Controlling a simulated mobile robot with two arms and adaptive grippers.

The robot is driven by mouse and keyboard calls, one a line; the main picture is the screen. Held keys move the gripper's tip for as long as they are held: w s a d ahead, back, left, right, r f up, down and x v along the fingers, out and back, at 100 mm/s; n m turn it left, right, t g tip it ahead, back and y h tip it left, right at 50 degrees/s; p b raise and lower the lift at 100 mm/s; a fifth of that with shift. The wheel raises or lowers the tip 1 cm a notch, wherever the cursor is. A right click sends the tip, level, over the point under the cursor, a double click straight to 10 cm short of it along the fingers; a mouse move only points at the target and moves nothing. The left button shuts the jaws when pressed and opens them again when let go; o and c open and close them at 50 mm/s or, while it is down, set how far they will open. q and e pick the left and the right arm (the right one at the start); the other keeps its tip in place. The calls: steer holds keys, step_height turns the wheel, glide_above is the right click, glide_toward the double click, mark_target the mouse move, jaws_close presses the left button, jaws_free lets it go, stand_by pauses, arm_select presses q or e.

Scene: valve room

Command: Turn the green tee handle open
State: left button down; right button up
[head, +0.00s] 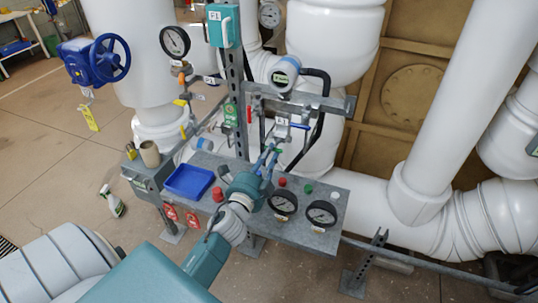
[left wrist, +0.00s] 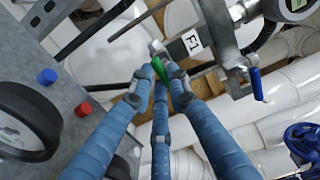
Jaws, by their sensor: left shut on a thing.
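The green tee handle (left wrist: 160,70) shows between my fingertips in the left wrist view. Only a short green part of it is visible, and the fingers hide the rest. In the head view a small bit of the green handle (head: 279,150) shows at the fingertips, below the grey pipework. My left gripper (head: 272,153) has blue fingers and reaches up over the metal bench. It is shut on the handle, as the left wrist view also shows, with fingers (left wrist: 163,78) on both sides of it. My right gripper is in neither view.
The grey bench (head: 328,236) carries a blue tray (head: 189,181), two dial gauges (head: 321,214) and coloured buttons. A grey pipe with a blue lever (left wrist: 256,84) is close to the fingertips. A steel post (head: 241,125) stands left of the gripper. Large white pipes lie behind.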

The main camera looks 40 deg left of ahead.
arm_select(q)
steer(key=shift+f, duration=0.1)
steer(key=c, duration=1.6)
jaws_free()
steer(key=shift+c, duration=0.2)
steer(key=v, duration=1.2)
steer(key=shift+a, duration=0.1)
